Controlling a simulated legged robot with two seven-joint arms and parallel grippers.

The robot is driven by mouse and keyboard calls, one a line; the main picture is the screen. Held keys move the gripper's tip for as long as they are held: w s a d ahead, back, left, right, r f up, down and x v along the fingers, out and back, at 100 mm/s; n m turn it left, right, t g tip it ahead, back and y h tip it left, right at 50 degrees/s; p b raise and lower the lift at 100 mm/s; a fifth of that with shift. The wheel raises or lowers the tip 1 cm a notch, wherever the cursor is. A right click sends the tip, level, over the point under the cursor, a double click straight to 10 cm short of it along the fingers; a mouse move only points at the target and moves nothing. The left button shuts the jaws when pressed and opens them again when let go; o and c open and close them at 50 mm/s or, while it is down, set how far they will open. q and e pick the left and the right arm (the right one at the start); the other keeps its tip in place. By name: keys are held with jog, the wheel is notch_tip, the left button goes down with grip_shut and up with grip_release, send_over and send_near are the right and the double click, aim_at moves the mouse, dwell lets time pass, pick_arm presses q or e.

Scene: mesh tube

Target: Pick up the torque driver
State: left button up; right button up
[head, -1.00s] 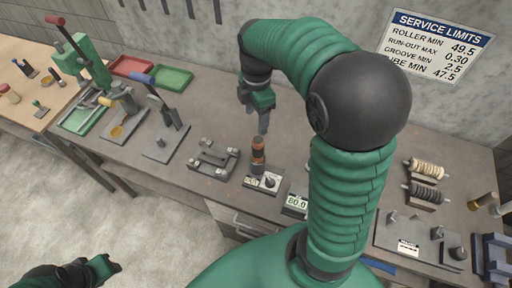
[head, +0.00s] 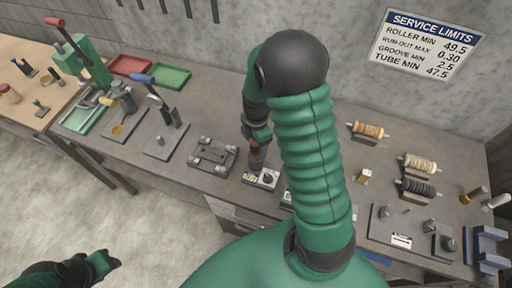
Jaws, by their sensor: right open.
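The torque driver (head: 256,164), orange and black, stands upright in a small labelled block (head: 264,180) on the grey bench. My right gripper (head: 257,149) is open and has come down over the driver's upper part. The fingers hide much of the driver, and I cannot tell whether they touch it. My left gripper (head: 106,264) hangs low at the lower left, over the floor and away from the bench. Its jaws are too small and dark to read.
A dark metal fixture (head: 213,156) sits just left of the driver. Lever presses (head: 166,132) and red and green trays (head: 170,77) stand farther left. Rollers (head: 417,165) and a grey plate (head: 405,228) lie to the right. My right arm hides part of the bench.

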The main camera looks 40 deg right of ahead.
jog(key=shift+w+f, duration=0.15)
jog(key=shift+f, duration=0.15)
jog(key=shift+c, duration=0.2)
grip_shut()
